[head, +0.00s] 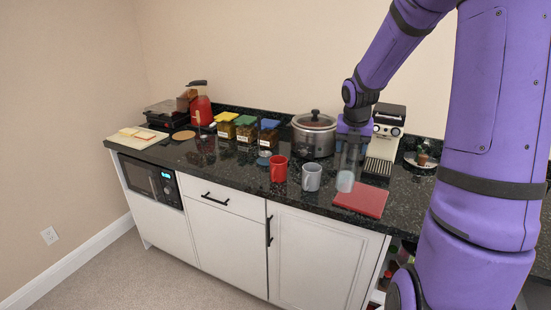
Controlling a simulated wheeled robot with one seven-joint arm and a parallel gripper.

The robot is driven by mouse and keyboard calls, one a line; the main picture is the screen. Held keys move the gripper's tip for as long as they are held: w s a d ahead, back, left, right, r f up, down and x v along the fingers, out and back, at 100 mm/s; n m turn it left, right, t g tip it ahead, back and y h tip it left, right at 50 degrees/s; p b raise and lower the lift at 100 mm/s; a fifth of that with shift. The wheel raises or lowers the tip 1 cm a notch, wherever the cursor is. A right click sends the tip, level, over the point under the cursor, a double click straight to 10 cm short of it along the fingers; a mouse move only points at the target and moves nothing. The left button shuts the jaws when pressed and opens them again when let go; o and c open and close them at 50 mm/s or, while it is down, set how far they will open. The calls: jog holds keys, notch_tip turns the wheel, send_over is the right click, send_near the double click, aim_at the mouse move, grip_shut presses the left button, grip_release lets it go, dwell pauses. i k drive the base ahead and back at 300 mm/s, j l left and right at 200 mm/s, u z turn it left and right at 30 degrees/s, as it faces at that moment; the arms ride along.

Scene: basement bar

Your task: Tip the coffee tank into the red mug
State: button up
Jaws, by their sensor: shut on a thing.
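The red mug (278,169) stands upright on the dark counter, left of a grey mug (311,177). My gripper (347,168) points down, to the right of both mugs, and is shut on a small pale blue-grey vessel (345,182). I take this vessel to be the coffee tank, but it is small and blurred. It looks roughly upright beside the left edge of a red board. I cannot tell whether it touches the counter. The vessel is apart from the red mug, with the grey mug between them.
The red board (362,199) lies at the counter's front edge. A cream coffee machine (385,140) and a lidded cooker (314,135) stand behind. Several jars with coloured lids (246,122) and a red kettle (201,108) are farther left. Open counter lies left of the red mug.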

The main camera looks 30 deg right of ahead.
aim_at(277, 172)
jog(key=i, duration=0.85)
